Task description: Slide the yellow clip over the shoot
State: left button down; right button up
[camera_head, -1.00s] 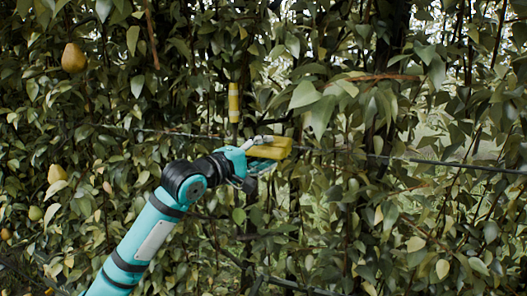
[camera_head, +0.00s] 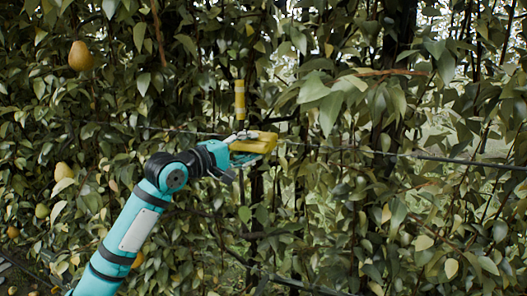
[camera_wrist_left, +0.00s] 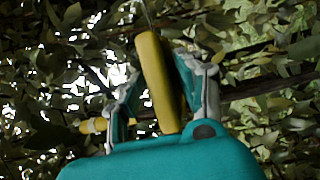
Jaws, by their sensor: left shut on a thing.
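The yellow clip (camera_head: 262,137) is a blocky yellow piece held in my left gripper (camera_head: 246,147), in front of the foliage. In the left wrist view the clip (camera_wrist_left: 158,85) stands on edge between the two fingers of my gripper (camera_wrist_left: 162,80), which are shut on it. The shoot (camera_head: 240,100), upright with a yellow banded section, rises just above the gripper in the head view. A yellow banded piece, apparently the shoot (camera_wrist_left: 95,126), shows beside the left finger in the wrist view. Whether the clip touches the shoot I cannot tell. My right gripper is not in view.
Dense leafy branches fill the background. A dark wire (camera_head: 400,155) runs across behind the gripper, and a dark pipe (camera_head: 300,287) runs lower down. Pears (camera_head: 79,56) hang at the left, including a lower one (camera_head: 63,171).

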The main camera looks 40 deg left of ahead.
pick_arm(q)
jog(key=shift+s+a+f, duration=0.1)
jog(key=shift+s+a, duration=0.1)
jog(key=shift+a, duration=1.05)
jog(key=shift+d, duration=0.25)
jog(key=c, duration=1.2)
grip_release()
jog(key=shift+o, duration=0.2)
jog(key=shift+s+a, duration=0.1)
jog(key=shift+a, duration=0.2)
jog(key=shift+s+d, duration=0.15)
jog(key=shift+s, duration=0.4)
jog(key=s+a, duration=0.2)
jog(key=s, duration=0.8)
jog(key=shift+s, duration=0.4)
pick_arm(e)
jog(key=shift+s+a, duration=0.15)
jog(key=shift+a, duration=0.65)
